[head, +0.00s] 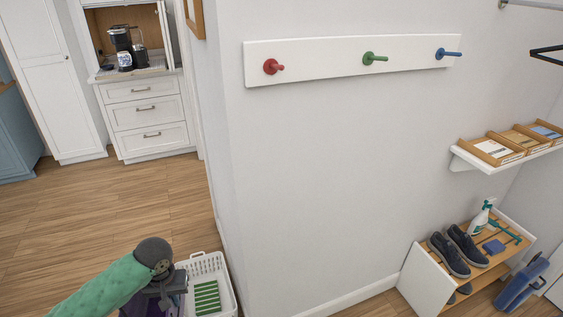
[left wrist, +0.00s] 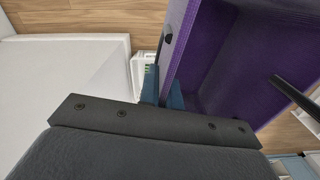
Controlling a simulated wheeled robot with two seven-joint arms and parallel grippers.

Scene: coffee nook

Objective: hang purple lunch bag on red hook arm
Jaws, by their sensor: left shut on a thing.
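The purple lunch bag (left wrist: 240,60) fills the upper right of the left wrist view, with a dark strap across its side. A bit of the bag (head: 138,304) also shows at the bottom of the head view, mostly hidden by my arm. My left gripper (head: 170,287) is shut on the bag, low and left of the wall rack. In the left wrist view its blue-grey fingers (left wrist: 162,92) touch the bag's edge. The red hook arm (head: 272,67) sticks out at the left end of a white wall board and is empty. My right gripper is not in view.
A green hook (head: 374,58) and a blue hook (head: 447,54) share the white board (head: 320,64). A white basket (head: 222,270) stands on the floor beside my left gripper. A shelf and a shoe bench (head: 420,282) are at right. The wall below the hooks is clear.

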